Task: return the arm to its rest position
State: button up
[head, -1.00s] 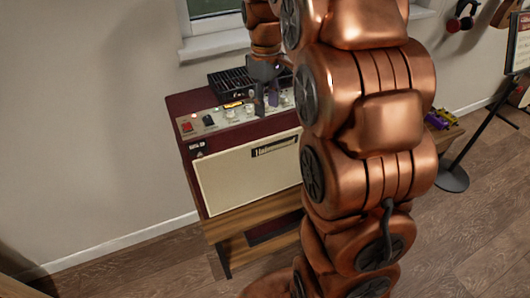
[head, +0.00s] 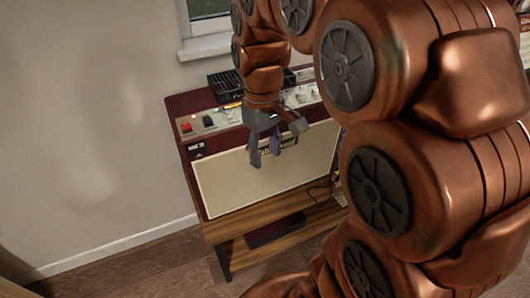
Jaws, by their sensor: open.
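My copper-coloured arm (head: 420,170) fills the right side of the head view, bent over at the top. My gripper (head: 265,150) hangs from it, fingers pointing down, in front of the upper part of the amplifier's cream front. Its fingers are apart and I see nothing between them. The dark red guitar amplifier (head: 190,104) stands behind it, and the gripper hides part of its front and control panel.
The amplifier stands on a wooden stand (head: 225,232) with a lower shelf holding a dark flat item (head: 275,231). A black slotted box (head: 228,86) sits on top of the amplifier. A window (head: 207,8) is above. Wall and floor at left are clear.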

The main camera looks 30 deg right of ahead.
jog(key=shift+s+a+f, duration=0.1)
jog(key=shift+s+a, duration=0.05)
jog(key=shift+s, duration=0.15)
dwell(0.4)
jog(key=s+a+f+m, duration=0.1)
jog(key=s+a+f, duration=0.1)
jog(key=s, duration=0.6)
jog(key=s+a+f+m, duration=0.1)
jog(key=s+f, duration=0.3)
jog(key=s, duration=0.4)
jog(key=shift+a+m+g, duration=0.3)
jog(key=shift+a+m, duration=0.1)
jog(key=shift+a, duration=0.4)
